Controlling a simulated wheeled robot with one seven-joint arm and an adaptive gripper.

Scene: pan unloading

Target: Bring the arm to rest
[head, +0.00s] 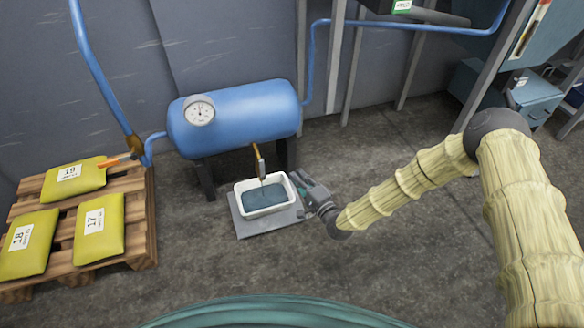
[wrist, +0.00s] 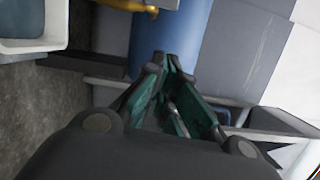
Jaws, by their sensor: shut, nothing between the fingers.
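My arm reaches across the head view from the right in a pale ribbed cover. My gripper (head: 302,182) is at its end, low, just right of a white pan (head: 240,206) with dark bluish liquid in it. In the wrist view my gripper (wrist: 158,68) shows its green-lined fingers shut, with nothing held. The pan's white rim (wrist: 35,45) shows at the upper left of the wrist view, apart from the fingers. I cannot tell from the head view whether the gripper touches the pan's grey base.
The pan stands on a grey plate (head: 246,228) below a blue tank (head: 240,112) with a gauge (head: 200,110) and a brass drain tap (head: 258,160). A wooden pallet (head: 140,215) with yellow sacks (head: 100,228) is at left. Open concrete floor (head: 400,270) lies at right.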

